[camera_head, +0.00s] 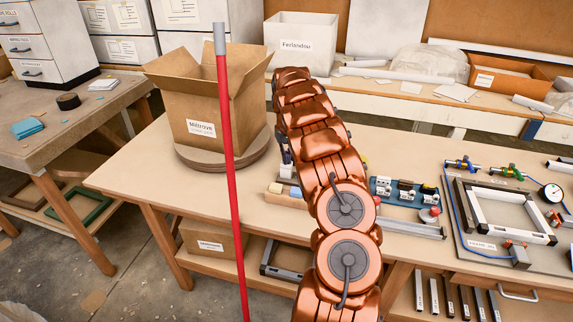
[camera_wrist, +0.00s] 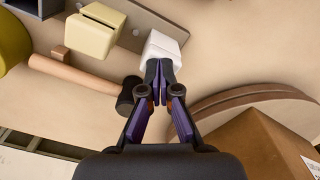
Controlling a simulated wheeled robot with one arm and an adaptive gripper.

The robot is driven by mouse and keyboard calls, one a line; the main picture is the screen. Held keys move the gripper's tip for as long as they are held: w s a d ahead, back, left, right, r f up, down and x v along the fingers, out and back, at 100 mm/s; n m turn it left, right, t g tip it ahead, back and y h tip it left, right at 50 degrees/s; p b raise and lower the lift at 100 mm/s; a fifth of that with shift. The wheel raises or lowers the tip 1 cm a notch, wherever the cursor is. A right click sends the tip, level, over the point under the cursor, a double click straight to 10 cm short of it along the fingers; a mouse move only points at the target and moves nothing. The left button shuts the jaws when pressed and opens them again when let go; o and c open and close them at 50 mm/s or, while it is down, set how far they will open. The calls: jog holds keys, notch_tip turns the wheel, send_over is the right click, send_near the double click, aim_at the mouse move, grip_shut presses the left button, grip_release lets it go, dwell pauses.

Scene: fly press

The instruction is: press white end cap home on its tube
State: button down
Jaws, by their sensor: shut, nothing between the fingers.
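The white end cap (camera_wrist: 165,46) is in the upper middle of the wrist view, at the end of a grey metal bar (camera_wrist: 150,20). My gripper (camera_wrist: 160,68) is shut and empty, its fingertips right at the near side of the white cap. I cannot tell whether they touch it. How far the cap sits on its tube is also unclear. In the head view my arm hides most of this spot; a small white piece (camera_head: 287,171) shows at the arm's left edge.
A pale yellow block (camera_wrist: 95,37) and a mallet (camera_wrist: 80,76) lie left of the white cap. A cardboard box (camera_head: 205,115) stands on a round turntable (camera_head: 262,150) nearby. A red pole (camera_head: 229,140) stands in the left foreground. A frame fixture (camera_head: 500,215) fills the bench's right.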

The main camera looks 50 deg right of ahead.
notch_tip(320, 180, up, 8)
jog(key=p, duration=0.1)
dwell(1.3)
jog(key=shift+a+r, duration=0.1)
jog(key=shift+a, duration=0.05)
dwell(0.3)
